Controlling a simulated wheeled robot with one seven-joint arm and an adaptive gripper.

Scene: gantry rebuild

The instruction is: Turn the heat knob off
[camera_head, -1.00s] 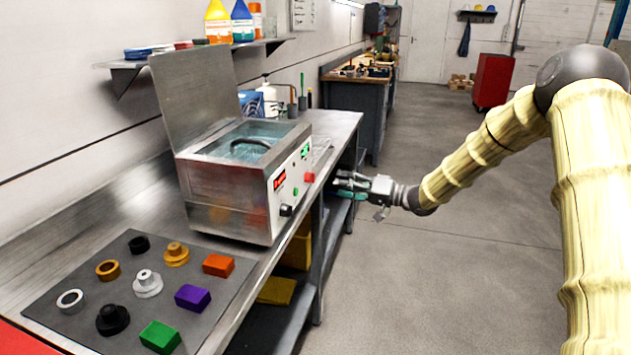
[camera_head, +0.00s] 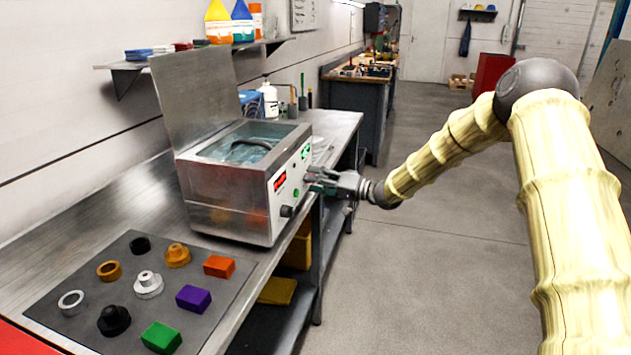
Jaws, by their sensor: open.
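A steel heated bath (camera_head: 228,190) stands on the bench with its lid raised. Its front panel carries a red display (camera_head: 280,181), a green display (camera_head: 306,153), a green button (camera_head: 296,193) and a black knob (camera_head: 287,211) at the lower left. I cannot read which control is the heat knob. My gripper (camera_head: 311,181) is at the right part of the panel, its open fingers pointing left towards it. The fingers cover the spot of a red knob seen earlier; whether they touch or surround it is not visible.
A dark mat (camera_head: 70,318) with rings, knobs and coloured blocks lies on the steel bench (camera_head: 130,205) at the front left. A shelf (camera_head: 190,58) with bottles hangs on the wall. The floor (camera_head: 430,270) right of the bench is clear.

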